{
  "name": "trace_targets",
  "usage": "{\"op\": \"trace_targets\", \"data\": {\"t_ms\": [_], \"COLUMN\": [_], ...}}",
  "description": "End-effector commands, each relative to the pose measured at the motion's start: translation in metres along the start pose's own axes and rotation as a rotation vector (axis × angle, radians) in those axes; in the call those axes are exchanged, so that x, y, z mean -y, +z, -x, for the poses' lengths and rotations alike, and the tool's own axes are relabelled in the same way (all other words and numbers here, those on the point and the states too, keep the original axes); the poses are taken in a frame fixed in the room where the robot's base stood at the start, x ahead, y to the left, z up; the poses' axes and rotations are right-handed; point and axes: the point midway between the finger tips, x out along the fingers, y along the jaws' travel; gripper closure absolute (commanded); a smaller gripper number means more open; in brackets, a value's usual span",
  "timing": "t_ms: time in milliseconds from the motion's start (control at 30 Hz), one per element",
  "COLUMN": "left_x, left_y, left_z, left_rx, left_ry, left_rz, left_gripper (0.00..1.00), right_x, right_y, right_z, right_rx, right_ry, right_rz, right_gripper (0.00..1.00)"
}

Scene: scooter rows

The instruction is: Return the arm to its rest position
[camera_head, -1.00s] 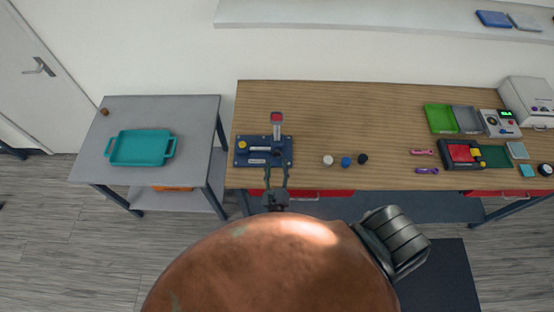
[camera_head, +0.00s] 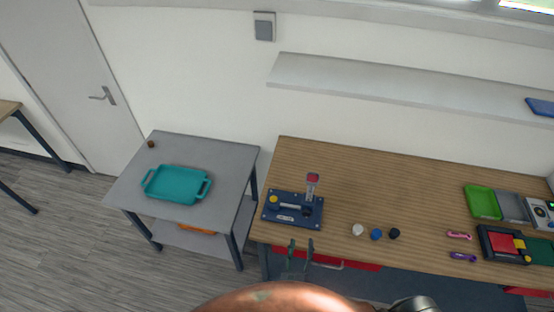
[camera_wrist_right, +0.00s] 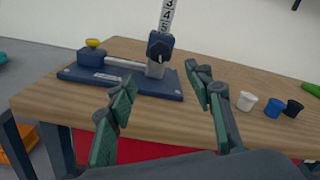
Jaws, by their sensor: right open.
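My right gripper (camera_head: 300,256) is open and empty in front of the wooden workbench's (camera_head: 420,184) near edge. In the right wrist view its two green-padded fingers (camera_wrist_right: 165,118) stand wide apart with nothing between them. Beyond them is a blue press-like fixture (camera_wrist_right: 120,80) with a yellow knob and an upright scaled post; in the head view this fixture (camera_head: 292,212) sits at the bench's left end, apart from the fingers. My left gripper is not in view.
White (camera_head: 357,230), blue (camera_head: 376,234) and black (camera_head: 394,233) caps stand right of the fixture. A grey side table (camera_head: 225,158) holds a teal tray (camera_head: 176,184). Pink (camera_head: 459,235) and purple (camera_head: 463,257) tools lie farther right, near a green bin (camera_head: 483,202). A wall shelf (camera_head: 400,85) is above.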

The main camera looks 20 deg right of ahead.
Motion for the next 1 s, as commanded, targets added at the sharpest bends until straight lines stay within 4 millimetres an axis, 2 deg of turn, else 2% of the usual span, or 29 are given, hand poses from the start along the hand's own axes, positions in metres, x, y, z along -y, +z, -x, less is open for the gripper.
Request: {"op": "trace_targets", "data": {"t_ms": [167,267,367,467,533,633,700,800,1000], "left_x": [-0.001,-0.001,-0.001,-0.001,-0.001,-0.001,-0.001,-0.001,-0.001], "left_y": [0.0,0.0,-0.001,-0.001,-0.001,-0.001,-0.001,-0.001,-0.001], "left_z": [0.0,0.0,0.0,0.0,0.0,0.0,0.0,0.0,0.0], "left_rx": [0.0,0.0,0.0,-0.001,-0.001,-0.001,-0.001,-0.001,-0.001], "left_ry": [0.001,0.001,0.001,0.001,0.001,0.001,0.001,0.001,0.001], "left_rz": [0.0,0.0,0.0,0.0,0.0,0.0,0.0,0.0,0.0], "left_gripper": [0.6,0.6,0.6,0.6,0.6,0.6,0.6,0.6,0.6], "right_x": [0.003,0.022,0.063,0.112,0.141,0.169,0.18,0.186,0.181], "right_y": [0.0,-0.004,-0.019,-0.043,-0.061,-0.085,-0.096,-0.103,-0.094], "right_z": [-0.002,-0.01,-0.022,-0.028,-0.025,-0.013,-0.001,0.017,0.042], "right_rx": [-0.008,-0.062,-0.174,-0.31,-0.399,-0.51,-0.581,-0.67,-0.794], "right_ry": [-0.007,-0.058,-0.173,-0.342,-0.476,-0.667,-0.804,-0.98,-1.212], "right_rz": [-0.016,-0.127,-0.373,-0.718,-0.971,-1.321,-1.554,-1.838,-2.18], "right_gripper": [0.53,0.53,0.53,0.53,0.53,0.53,0.53,0.53,0.53]}}
